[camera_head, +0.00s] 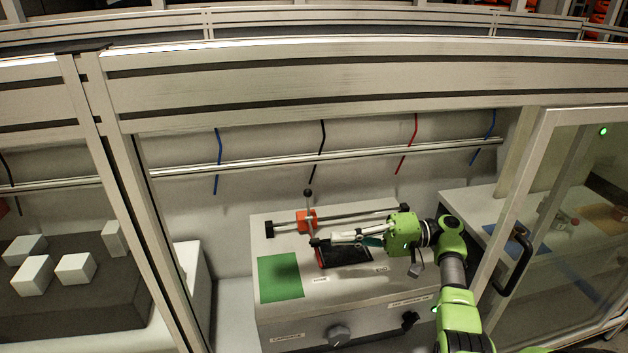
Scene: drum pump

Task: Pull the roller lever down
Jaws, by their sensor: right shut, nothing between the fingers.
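The lever is a thin upright rod with a dark ball knob (308,193) on top, rising from an orange-red block (306,221). The block sits on a horizontal rail over the back of a grey box-like machine (350,315). My right gripper (318,242) reaches in from the right, its fingers pointing left. It is shut with nothing in it. Its fingertips are just below the orange block, by the rod's lower part; I cannot tell whether they touch it. A dark plate with a red edge (322,258) lies under the fingers. My left gripper is not in view.
A green square (280,278) marks the machine top, and a knob (338,335) is on its front. Frame posts (130,190) stand left; a glass door with a black handle (515,262) stands right. White blocks (76,268) lie on a dark surface at left.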

